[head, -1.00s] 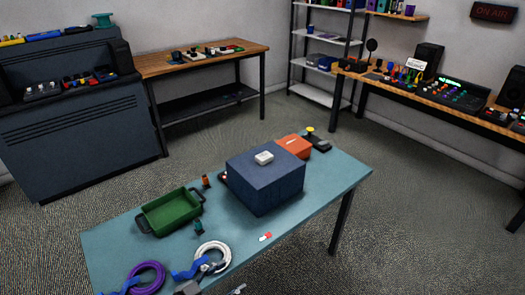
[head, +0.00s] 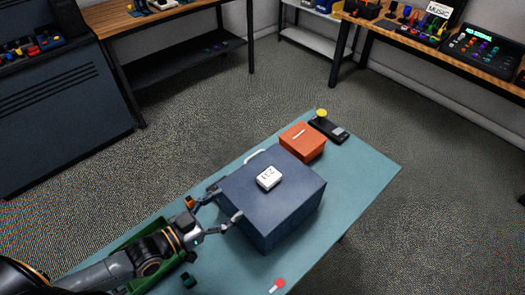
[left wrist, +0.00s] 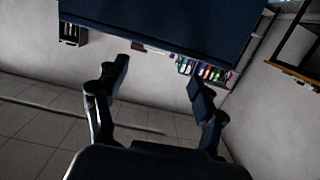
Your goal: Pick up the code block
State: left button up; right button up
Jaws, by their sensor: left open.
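The code block, a small white block with dark marks (head: 269,177), lies on top of a dark blue box (head: 285,215) on the teal table. My left gripper (head: 226,203) is open, with its two fingers spread at the left side of the blue box, lower than the block and apart from it. In the left wrist view the open fingers (left wrist: 157,72) point toward the dark box (left wrist: 150,22), which fills the top of the picture. The block is not visible there. My right gripper is in neither view.
An orange slotted box (head: 303,143) and a black device with a yellow top (head: 328,127) stand behind the blue box. A green tray (head: 122,245) is partly hidden by my left arm. A small red-and-white item (head: 277,285) lies in front. The table's right end is clear.

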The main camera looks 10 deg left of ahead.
aim_at(263, 181)
pick_arm(q)
jog(key=x, duration=0.3)
jog(key=shift+w+d+r, duration=0.15)
jog(key=shift+w+r, duration=0.1)
jog(key=shift+r, duration=0.1)
jog(key=x, duration=0.3)
jog(key=shift+p, duration=0.4)
jog(key=shift+x, duration=1.1)
jog(key=shift+w+d+p, duration=0.15)
jog(key=shift+w+p, duration=0.1)
jog(key=shift+p, duration=0.05)
jog(key=w+d, duration=0.1)
jog(key=w+d+p, duration=0.1)
jog(key=shift+w+d+r, duration=0.1)
jog(key=shift+w+d, duration=0.15)
jog(key=shift+w, duration=0.1)
jog(key=shift+w+d, duration=0.3)
jog(key=shift+w, duration=0.15)
jog(key=c, duration=1.3)
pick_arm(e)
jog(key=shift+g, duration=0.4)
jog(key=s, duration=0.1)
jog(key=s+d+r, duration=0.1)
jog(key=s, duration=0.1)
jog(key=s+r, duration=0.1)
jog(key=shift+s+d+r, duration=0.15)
